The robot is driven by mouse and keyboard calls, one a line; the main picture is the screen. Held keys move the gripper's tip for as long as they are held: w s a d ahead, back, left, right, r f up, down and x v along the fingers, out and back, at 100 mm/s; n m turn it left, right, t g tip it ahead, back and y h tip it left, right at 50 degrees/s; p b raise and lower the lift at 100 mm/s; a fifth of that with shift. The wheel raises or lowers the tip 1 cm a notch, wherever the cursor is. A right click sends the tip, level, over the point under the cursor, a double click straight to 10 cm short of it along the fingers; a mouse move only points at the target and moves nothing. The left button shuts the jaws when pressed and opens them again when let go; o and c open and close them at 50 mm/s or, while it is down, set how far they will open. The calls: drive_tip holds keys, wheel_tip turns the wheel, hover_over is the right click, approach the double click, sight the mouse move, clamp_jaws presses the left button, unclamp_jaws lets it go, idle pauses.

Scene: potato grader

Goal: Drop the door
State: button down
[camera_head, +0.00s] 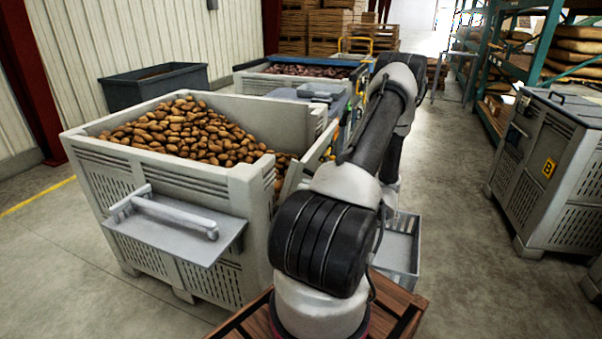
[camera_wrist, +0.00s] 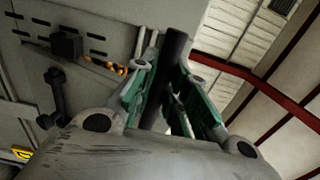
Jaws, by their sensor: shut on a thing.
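A grey slatted bin (camera_head: 180,235) heaped with potatoes (camera_head: 185,130) stands left of my arm in the head view. A grey panel (camera_head: 306,160) leans at the opening in its right side, partly hidden by my arm; I take it for the door. In the wrist view, the green-padded fingers of my gripper (camera_wrist: 172,85) are shut on a dark bar (camera_wrist: 175,48), seemingly a handle. A grey slotted wall (camera_wrist: 100,20) is behind it, with a black block and latch at left. My gripper is hidden behind my arm in the head view.
A flat grey ledge (camera_head: 165,235) with a bar juts from the bin's front. A dark tub (camera_head: 150,85) stands behind. Another grey bin (camera_head: 560,165), marked B, is at right near teal racks (camera_head: 490,75). The concrete floor (camera_head: 470,270) between is clear.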

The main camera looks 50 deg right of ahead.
drive_tip(key=shift+s+d+f, duration=0.25)
drive_tip(key=shift+s+f, duration=0.2)
drive_tip(key=shift+s, duration=0.15)
drive_tip(key=shift+s+d+f, duration=0.25)
drive_tip(key=shift+s+f, duration=0.15)
drive_tip(key=shift+s, duration=0.25)
drive_tip(key=shift+s+d+f, duration=0.25)
drive_tip(key=shift+s+f, duration=0.2)
drive_tip(key=shift+s, duration=0.15)
drive_tip(key=c, duration=0.9)
unclamp_jaws()
drive_tip(key=shift+r, duration=0.1)
drive_tip(key=shift+o, duration=0.2)
